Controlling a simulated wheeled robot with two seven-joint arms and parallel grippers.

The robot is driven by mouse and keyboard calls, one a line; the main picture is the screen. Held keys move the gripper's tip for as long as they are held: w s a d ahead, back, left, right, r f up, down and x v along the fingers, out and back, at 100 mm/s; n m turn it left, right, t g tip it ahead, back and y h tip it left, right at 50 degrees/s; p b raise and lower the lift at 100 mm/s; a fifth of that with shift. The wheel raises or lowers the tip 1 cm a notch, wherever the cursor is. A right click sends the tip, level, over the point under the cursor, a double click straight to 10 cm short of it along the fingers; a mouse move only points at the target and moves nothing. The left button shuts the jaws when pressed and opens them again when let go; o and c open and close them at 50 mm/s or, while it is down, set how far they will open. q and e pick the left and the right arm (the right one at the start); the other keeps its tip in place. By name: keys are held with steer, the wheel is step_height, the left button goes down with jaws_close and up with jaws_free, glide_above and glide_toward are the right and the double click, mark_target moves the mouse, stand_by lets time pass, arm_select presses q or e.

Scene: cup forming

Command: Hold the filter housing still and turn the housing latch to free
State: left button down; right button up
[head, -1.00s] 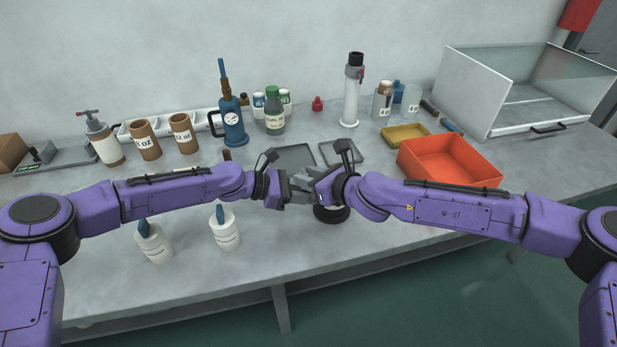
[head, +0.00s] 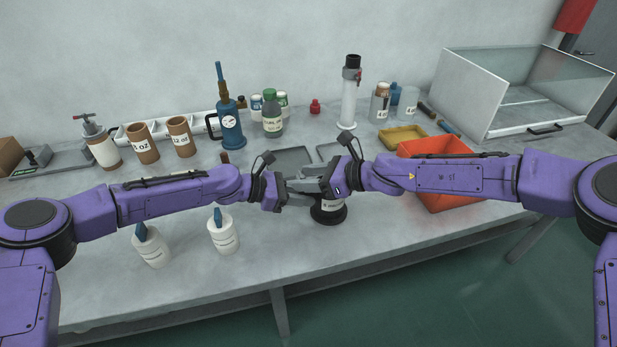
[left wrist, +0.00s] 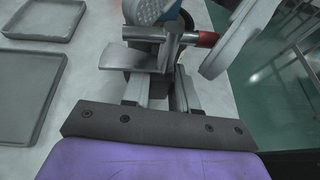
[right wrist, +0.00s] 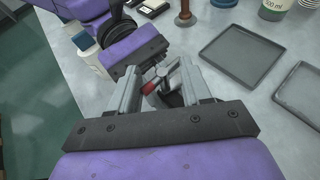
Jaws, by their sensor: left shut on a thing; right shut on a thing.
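The filter housing (head: 330,212) stands on the bench below my grippers; its black base and a pale labelled band show, its upper part mostly hidden. A metal bar with a red tip (left wrist: 206,39), seemingly the latch, crosses above my left fingers in the left wrist view, near a blue and pale rounded part (left wrist: 150,12). The red tip (right wrist: 149,87) also shows between my right fingers. My left gripper (head: 294,193) is shut on the housing, as far as I can tell. My right gripper (head: 318,181), slightly higher, is shut, apparently on the latch; the exact contact is hidden.
Two white containers with blue tops (head: 223,232) stand at the front left. An orange bin (head: 445,190) is close under my right forearm. Shallow grey trays (head: 291,158) lie behind the grippers.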

arm_select(q)
steer(key=shift+s+d, duration=0.3)
arm_select(e)
steer(key=o, duration=0.7)
arm_select(q)
steer(key=shift+w, duration=0.1)
arm_select(e)
steer(key=o, duration=0.4)
steer(key=shift+w+f, duration=0.1)
arm_select(q)
steer(key=shift+a, duration=0.1)
arm_select(e)
steer(key=shift+o, duration=0.2)
arm_select(q)
steer(key=shift+w, duration=0.1)
steer(key=shift+w+a, duration=0.1)
arm_select(e)
steer(key=v, duration=1.2)
